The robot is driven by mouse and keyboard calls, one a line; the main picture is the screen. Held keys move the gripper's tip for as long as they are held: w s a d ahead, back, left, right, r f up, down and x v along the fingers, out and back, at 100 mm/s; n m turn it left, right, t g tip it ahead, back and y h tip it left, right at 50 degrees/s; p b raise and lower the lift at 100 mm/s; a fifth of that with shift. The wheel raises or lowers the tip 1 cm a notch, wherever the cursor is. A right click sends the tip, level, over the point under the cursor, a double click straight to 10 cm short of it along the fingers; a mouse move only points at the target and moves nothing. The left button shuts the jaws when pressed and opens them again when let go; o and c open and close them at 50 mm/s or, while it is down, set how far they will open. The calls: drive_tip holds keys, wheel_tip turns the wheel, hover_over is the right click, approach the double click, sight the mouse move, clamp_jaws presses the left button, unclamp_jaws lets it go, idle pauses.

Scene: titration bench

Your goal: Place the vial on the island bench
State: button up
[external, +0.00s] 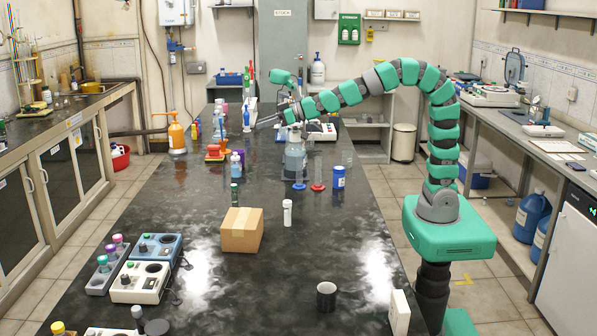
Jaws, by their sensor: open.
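The island bench (180,206) is the long black glossy table in the middle. My gripper (262,124) is over its far part, pointing left, with its thin metal fingers apart and nothing visible between them. Which item is the vial I cannot tell for sure. A small white capped cylinder (287,213) stands upright on the bench, right of the cardboard box. A small dark green bottle (235,194) stands behind that box. Both are nearer the camera than my gripper and apart from it.
A cardboard box (241,231) stands mid-bench. A large glass bottle (295,158), a blue-labelled jar (339,177) and an orange dispenser (176,135) stand further back. Blue and white instruments (140,281) fill the near left. A black mug (326,296) is near right. The front middle is mostly clear.

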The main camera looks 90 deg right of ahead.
drive_tip(key=s+r, duration=1)
drive_tip(key=r, duration=0.3)
drive_tip(key=s+r+n+t, duration=0.1)
drive_tip(key=s+r, duration=0.9)
drive_tip(key=r, duration=0.4)
drive_tip(key=shift+r, duration=0.1)
